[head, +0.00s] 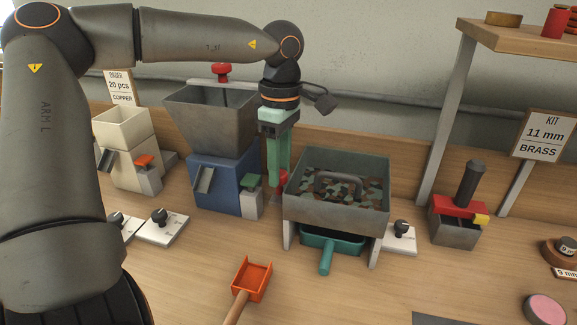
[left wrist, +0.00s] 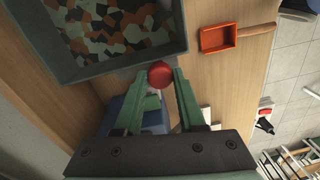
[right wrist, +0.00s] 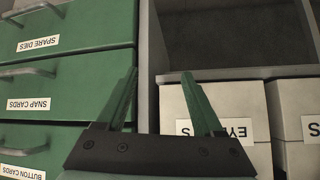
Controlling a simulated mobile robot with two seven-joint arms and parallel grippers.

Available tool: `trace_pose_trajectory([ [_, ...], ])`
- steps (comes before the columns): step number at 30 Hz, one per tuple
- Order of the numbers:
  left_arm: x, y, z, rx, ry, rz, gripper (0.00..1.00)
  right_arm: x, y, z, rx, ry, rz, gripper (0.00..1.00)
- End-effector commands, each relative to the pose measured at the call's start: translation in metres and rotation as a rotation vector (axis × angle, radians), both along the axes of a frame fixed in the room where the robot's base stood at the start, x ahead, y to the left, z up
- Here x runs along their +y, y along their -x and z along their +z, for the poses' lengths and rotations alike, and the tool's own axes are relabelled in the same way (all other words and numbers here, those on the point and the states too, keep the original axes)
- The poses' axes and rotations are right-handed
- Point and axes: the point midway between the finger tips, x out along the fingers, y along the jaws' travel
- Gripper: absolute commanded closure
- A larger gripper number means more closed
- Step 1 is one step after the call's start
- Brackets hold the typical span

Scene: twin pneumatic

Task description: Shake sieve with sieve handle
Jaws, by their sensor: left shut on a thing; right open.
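The sieve (head: 300,205) is a grey square box on legs, holding a layer of brown, green and dark pieces. A dark arched handle (head: 322,178) stands over the pieces. The sieve's corner also shows in the left wrist view (left wrist: 120,69). A red knob (head: 283,178) sits just outside the sieve's left wall; whether it joins the sieve is hidden. My left gripper (head: 280,182) points down beside that wall, its green fingers shut on the red knob (left wrist: 160,74). My right gripper (right wrist: 160,78) is open and empty, away from the sieve.
A teal tray (head: 335,244) sits under the sieve. A blue hopper machine (head: 222,183) stands close left of my left gripper. An orange scoop (head: 252,281) lies in front. A red-topped press (head: 458,207) stands right. Green drawers (right wrist: 70,95) and pale bins (right wrist: 250,105) face my right gripper.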

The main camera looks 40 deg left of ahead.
Motion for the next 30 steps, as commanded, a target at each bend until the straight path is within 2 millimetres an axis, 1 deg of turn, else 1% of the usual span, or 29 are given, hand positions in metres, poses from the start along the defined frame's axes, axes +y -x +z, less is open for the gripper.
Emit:
trace_pose_trajectory([
  [1,-0.0004,-0.0043,0.0048,-0.008,0.0,-0.001,1.0,0.0003,-0.002,0.0056,-0.008,-0.002,-0.001,0.31],
  [4,0.0004,-0.007,0.0036,-0.01,0.002,-0.002,1.0,0.0012,-0.0057,0.0084,-0.018,-0.006,-0.004,0.31],
  [12,0.0004,-0.0068,0.0023,-0.009,0.002,-0.003,1.0,0.0019,-0.0029,0.0049,-0.009,-0.007,-0.005,0.31],
  [13,0.0004,-0.0068,0.0023,-0.008,0.002,-0.003,0.59,0.0019,-0.0023,0.0046,-0.007,-0.007,-0.005,0.31],
  [15,0.0004,-0.0067,0.0022,-0.008,0.002,-0.003,0.51,0.0018,-0.0007,0.0037,-0.004,-0.006,-0.005,0.31],
  [18,0.0004,-0.0066,0.002,-0.008,0.002,-0.003,0.4,0.0018,0.0011,0.0026,0.001,-0.006,-0.004,0.31],
  [21,0.0002,-0.0065,0.0018,-0.007,0.003,-0.003,0.31,0.0016,0.0023,0.0018,0.004,-0.006,-0.004,0.31],
  [27,0.0002,-0.0064,0.0016,-0.007,0.003,-0.003,0.31,0.0009,0.003,0.0014,0.005,-0.004,-0.003,0.31],
  [30,0.0005,-0.0069,0.0054,-0.008,0.002,-0.002,0.31,0.0005,0.003,0.002,0.005,-0.002,-0.003,0.31],
])
